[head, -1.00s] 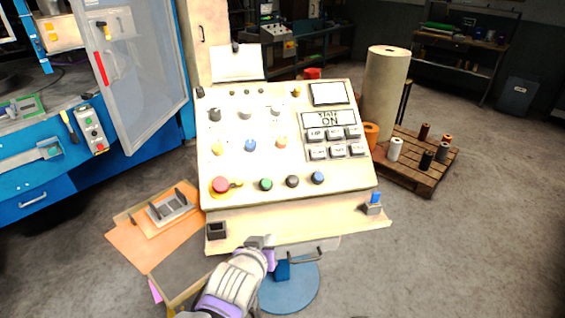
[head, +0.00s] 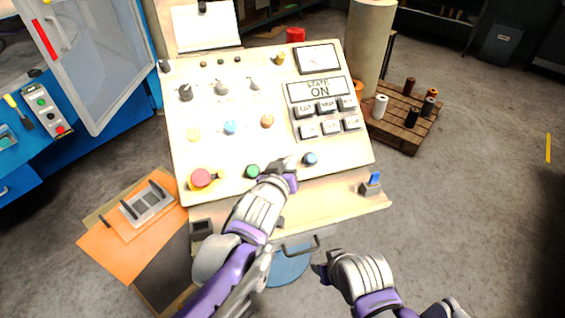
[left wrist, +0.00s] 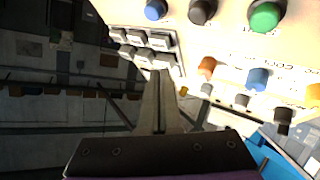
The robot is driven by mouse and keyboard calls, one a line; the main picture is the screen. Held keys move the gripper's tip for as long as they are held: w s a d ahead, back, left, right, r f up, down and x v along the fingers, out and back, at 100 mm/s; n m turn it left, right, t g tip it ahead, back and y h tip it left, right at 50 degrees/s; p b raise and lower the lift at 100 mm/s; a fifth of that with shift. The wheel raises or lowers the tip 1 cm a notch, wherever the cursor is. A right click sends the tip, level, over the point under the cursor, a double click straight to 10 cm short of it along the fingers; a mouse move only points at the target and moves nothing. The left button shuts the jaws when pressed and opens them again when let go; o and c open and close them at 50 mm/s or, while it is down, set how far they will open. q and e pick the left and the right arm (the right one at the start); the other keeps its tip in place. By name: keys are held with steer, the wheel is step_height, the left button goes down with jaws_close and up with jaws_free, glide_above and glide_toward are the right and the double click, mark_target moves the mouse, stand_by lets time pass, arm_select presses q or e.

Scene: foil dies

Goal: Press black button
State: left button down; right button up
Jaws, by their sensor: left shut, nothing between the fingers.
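The sloped cream control panel (head: 215,150) stands in front of me. Its black button (left wrist: 203,11) shows at the top of the left wrist view, between the blue button (left wrist: 155,9) and the green button (left wrist: 265,15). In the head view my left gripper (head: 285,166) hides the black button, its tips over the front row between the green button (head: 252,171) and the blue button (head: 310,158). The left fingers (left wrist: 160,76) are shut and empty; I cannot tell whether they touch anything. My right gripper (head: 320,270) is low, in front of the panel; its finger state is unclear.
A red mushroom button (head: 203,178) sits left of the green button. Knobs and a keypad (head: 327,116) lie higher up, below a display (head: 319,89) reading "STATE ON". A blue-topped switch (head: 371,183) is on the right ledge. A pallet with spools (head: 405,122) stands at right.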

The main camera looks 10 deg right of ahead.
arm_select(q)
steer(key=w+f+b, duration=0.5)
steer(key=f, duration=0.2)
steer(key=shift+w+a, duration=0.15)
arm_select(e)
step_height(320, 180, down, 6)
steer(key=s, duration=0.2)
steer(key=shift+f, duration=0.25)
arm_select(q)
steer(key=shift+f, duration=0.1)
arm_select(e)
steer(key=shift+w, duration=0.1)
arm_select(q)
steer(key=shift+f, duration=0.1)
arm_select(e)
steer(key=shift+f, duration=0.1)
stand_by(1.0)
arm_select(q)
steer(key=shift+w+f, duration=0.25)
arm_select(e)
steer(key=shift+f, duration=0.15)
